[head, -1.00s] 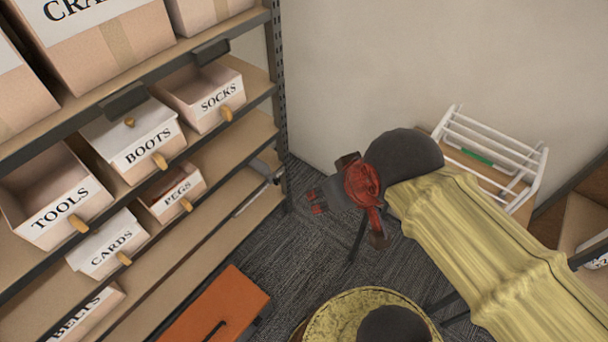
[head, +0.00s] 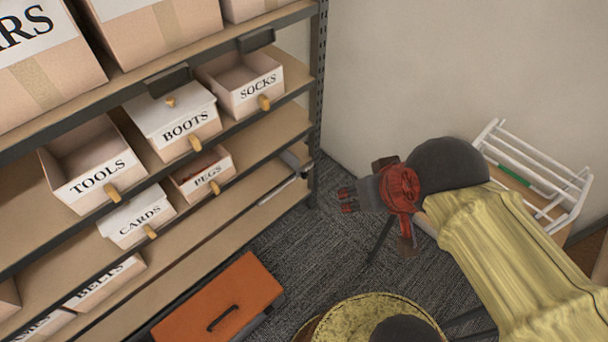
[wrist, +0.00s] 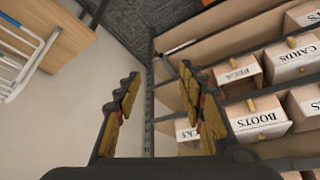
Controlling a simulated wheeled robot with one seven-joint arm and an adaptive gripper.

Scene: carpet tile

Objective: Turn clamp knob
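A grey metal bar with a bracket-like end (head: 294,176), perhaps the clamp, lies at the right end of a lower shelf beside the post. Its knob cannot be made out. A thin pale bar (wrist: 180,47) on the shelf in the wrist view may be the same thing. My gripper (head: 347,200) is in the air to the right of the shelf post, apart from the bar. In the wrist view my gripper (wrist: 161,73) has its two yellow-padded fingers spread, with nothing between them.
The shelf unit (head: 315,100) holds labelled drawers, such as the socks drawer (head: 240,84). An orange box (head: 225,300) stands low in front. A white rack (head: 535,175) is by the wall at right. Dark carpet (head: 325,250) lies open between.

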